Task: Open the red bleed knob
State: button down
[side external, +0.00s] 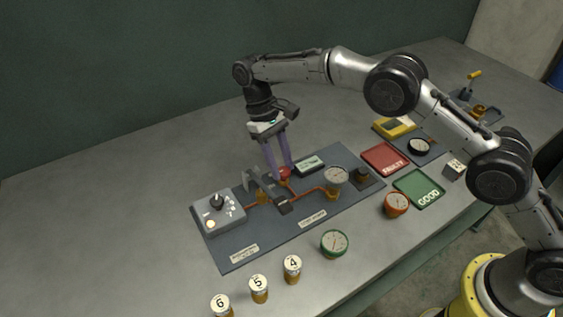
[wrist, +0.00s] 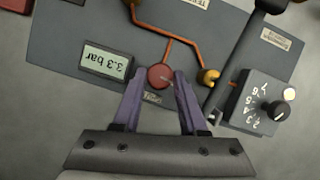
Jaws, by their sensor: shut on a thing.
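The red bleed knob (side external: 285,172) sits on the dark panel at the copper pipe, near the small display. In the wrist view the round red knob (wrist: 160,76) lies between the tips of my purple fingers. My gripper (side external: 279,172) points down from above and is shut on the knob. In the wrist view my gripper (wrist: 162,80) has a fingertip on each side of it. A pale mark shows on the knob's top; its exact angle is hard to read. The display (wrist: 106,60) appears upside down in the wrist view and reads 3.3 bar.
A grey box with a dial (side external: 217,211) stands at the panel's left end, a gauge (side external: 336,176) to the right. Red FAULTY (side external: 385,159) and green GOOD (side external: 419,187) trays lie right. Numbered canisters (side external: 259,288) stand in front.

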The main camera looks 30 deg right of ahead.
jog(key=shift+w+r+n, duration=0.1)
jog(key=shift+n, duration=0.6)
jog(key=shift+h, duration=0.3)
jog(key=shift+c, duration=2.2)
grip_release()
notch_tip(320, 180, up, 10)
jog(key=shift+w+a, duration=0.3)
jog(key=shift+w, duration=0.15)
